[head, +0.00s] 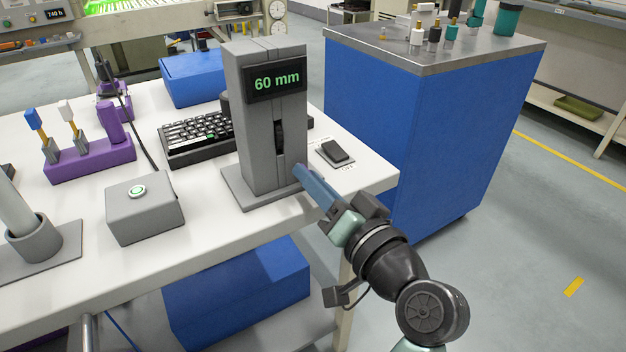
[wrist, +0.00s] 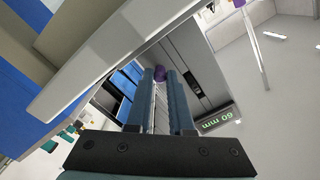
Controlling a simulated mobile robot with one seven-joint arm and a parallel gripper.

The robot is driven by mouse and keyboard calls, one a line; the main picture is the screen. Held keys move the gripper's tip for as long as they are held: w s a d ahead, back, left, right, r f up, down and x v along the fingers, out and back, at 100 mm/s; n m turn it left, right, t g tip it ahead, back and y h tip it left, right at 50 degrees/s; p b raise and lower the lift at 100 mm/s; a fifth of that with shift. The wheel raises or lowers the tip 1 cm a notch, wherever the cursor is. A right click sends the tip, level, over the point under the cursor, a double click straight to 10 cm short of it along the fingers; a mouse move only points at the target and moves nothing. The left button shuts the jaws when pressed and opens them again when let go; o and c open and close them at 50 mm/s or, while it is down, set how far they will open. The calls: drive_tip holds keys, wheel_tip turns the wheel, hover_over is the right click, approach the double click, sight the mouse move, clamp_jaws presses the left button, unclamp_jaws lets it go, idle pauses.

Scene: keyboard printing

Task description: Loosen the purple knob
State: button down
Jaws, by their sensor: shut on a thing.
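The purple knob (wrist: 160,73) shows in the wrist view between the tips of my two long blue-grey fingers. It is on the side of the grey column (head: 262,135), whose display (head: 276,81) reads 60 mm. In the head view the knob is hidden at my fingertips, low on the column's right side. My gripper (head: 300,172) reaches in from the lower right and is shut on the knob, its fingers held slightly apart by it.
A black rocker switch (head: 335,151) lies on the white table (head: 365,172) just right of the column. A keyboard (head: 195,137) is behind it. A grey button box (head: 145,208) and a purple tool holder (head: 90,158) stand left. A blue cabinet (head: 430,130) stands beyond the table's right edge.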

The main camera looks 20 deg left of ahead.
drive_tip(key=c, duration=0.8)
unclamp_jaws()
drive_tip(key=p+v, duration=0.2)
drive_tip(key=v, duration=1.1)
